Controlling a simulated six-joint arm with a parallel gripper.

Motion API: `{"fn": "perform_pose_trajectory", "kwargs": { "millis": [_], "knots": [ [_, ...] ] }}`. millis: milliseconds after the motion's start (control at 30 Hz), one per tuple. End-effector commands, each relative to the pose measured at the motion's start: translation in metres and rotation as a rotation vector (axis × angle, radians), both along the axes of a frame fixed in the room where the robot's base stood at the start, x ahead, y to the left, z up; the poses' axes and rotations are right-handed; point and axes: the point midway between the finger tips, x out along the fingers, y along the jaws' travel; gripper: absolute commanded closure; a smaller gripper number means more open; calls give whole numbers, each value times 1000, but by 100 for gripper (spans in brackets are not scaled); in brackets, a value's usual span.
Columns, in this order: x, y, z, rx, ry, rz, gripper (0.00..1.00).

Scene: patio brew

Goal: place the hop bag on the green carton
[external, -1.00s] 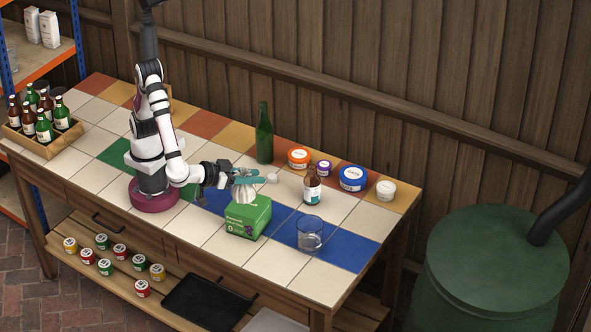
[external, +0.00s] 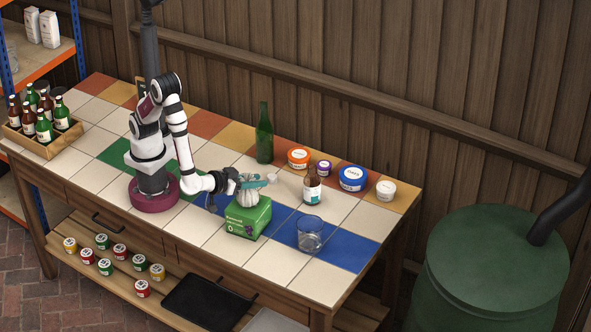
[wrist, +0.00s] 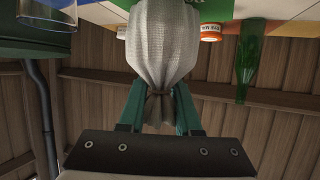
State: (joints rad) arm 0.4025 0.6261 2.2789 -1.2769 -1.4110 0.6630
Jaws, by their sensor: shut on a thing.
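The hop bag (external: 248,193) is a pale grey cloth sack with a tied neck. My gripper (external: 252,182) has its teal fingers shut on that neck. In the wrist view, the bag (wrist: 162,45) fills the space beyond my gripper (wrist: 160,98), with its neck between the fingers. The green carton (external: 247,219) stands on the tiled table directly below the bag. The bag's underside is at the carton's top; I cannot tell whether they touch. The fingers partly hide the bag in the external view.
A clear glass (external: 310,236) stands right of the carton. A brown bottle (external: 312,187) and a tall green bottle (external: 264,135) stand behind. Several jars, including an orange-lidded one (external: 298,158), line the back. White tiles in front of the carton are clear.

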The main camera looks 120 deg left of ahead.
Motion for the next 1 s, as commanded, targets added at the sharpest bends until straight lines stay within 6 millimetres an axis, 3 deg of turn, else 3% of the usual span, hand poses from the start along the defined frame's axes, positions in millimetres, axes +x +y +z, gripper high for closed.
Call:
{"fn": "perform_pose_trajectory", "kwargs": {
  "millis": [367,400,533,867,1000],
  "knots": [
    [0,-1,-6,-1,-1,-1,100],
    [0,-1,-6,-1,-2,0,60],
    [0,-1,-5,-1,-2,0,37],
    [0,-1,-2,-1,-4,1,37],
    [-7,-21,7,-2,-5,-5,37]
  ]
}}
